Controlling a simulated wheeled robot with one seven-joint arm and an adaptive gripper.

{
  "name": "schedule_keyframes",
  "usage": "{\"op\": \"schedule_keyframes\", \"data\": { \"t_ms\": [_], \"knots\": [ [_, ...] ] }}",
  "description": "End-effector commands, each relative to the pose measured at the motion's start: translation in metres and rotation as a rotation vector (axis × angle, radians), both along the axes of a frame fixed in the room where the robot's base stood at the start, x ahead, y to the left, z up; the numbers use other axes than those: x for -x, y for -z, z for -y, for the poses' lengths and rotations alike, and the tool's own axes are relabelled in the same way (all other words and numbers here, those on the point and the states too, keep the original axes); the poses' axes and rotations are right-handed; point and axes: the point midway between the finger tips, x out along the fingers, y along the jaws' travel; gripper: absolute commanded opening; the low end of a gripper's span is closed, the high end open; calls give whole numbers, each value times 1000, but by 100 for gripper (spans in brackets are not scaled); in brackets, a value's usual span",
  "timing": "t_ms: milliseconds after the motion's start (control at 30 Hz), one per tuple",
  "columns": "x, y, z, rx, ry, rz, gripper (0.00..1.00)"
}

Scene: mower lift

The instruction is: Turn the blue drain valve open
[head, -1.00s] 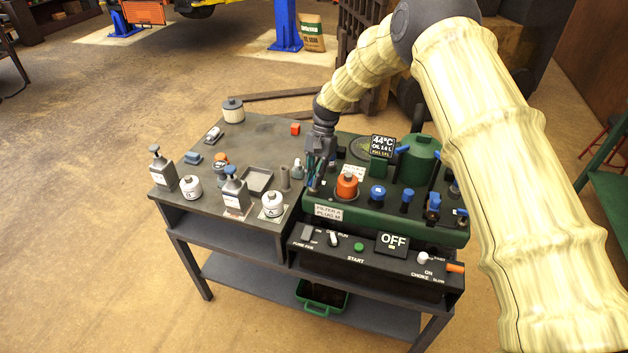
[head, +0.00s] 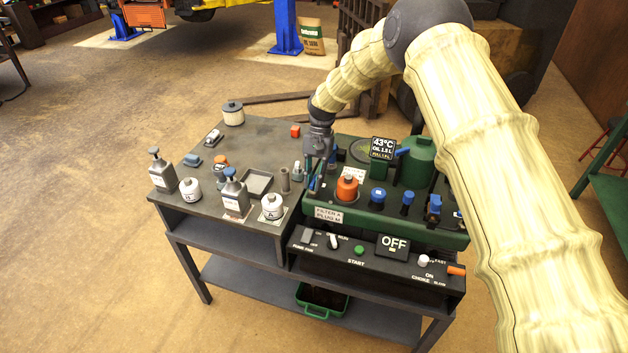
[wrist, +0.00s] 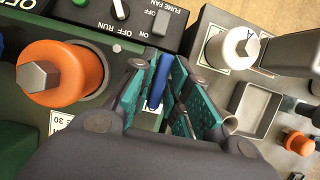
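The blue drain valve handle (wrist: 160,80) is a narrow upright lever at the left end of the green engine block (head: 420,228). In the head view it is a small blue patch (head: 314,183) mostly hidden by my gripper. My gripper (wrist: 160,95) points down over it, with one teal-padded finger on each side of the lever. The fingers look apart, with narrow gaps beside the lever; firm contact is not visible. The valve's base is hidden.
An orange filter (head: 347,188) stands close beside my gripper. Blue caps (head: 378,195) are farther right. The control panel (head: 376,262) with an OFF display lies in front. Bottles, white filters and a grey tray (head: 258,182) occupy the left bench.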

Motion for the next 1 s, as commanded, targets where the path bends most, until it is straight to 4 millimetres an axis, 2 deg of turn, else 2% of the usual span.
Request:
{"op": "schedule_keyframes", "data": {
  "t_ms": [467, 667, 1000],
  "knots": [
    [-2, -5, 0, 0, 1, 0, 33],
    [-12, -29, 3, -1, 1, 0, 33],
    [-34, -85, 10, 0, 0, -1, 33]
  ]
}}
